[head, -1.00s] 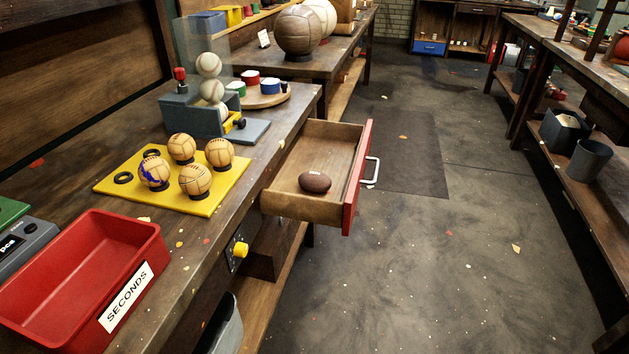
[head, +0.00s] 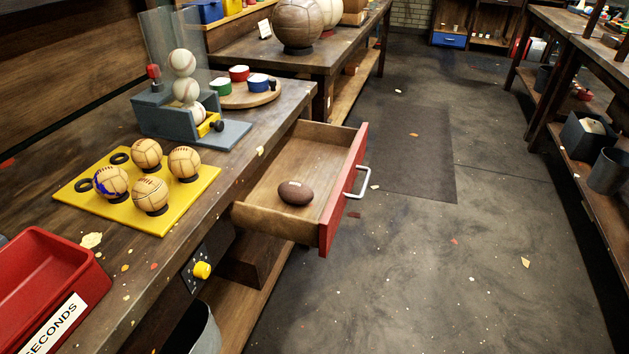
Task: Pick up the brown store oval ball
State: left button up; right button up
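A brown oval ball (head: 296,193) lies in an open drawer (head: 272,223) that sticks out from the workbench. The ball is dark brown with a small pale patch on top, and it rests on the drawer's wooden floor. The drawer has a red front with a pale metal handle (head: 358,183). Neither of my grippers shows in the head view.
A yellow board (head: 128,213) with several tan balls lies on the workbench (head: 243,147). A red SECONDS bin (head: 75,262) stands at the near left. A grey ball dispenser (head: 165,116) stands behind the board.

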aim_at(297, 193)
jog(key=i+l, duration=0.3)
jog(key=l, duration=0.15)
jog(key=i+l, duration=0.35)
jog(key=i+l+u, duration=0.15)
jog(key=u, duration=0.35)
jog(key=l+u, duration=0.45)
jog(key=j+u, duration=0.1)
jog(key=u, duration=0.25)
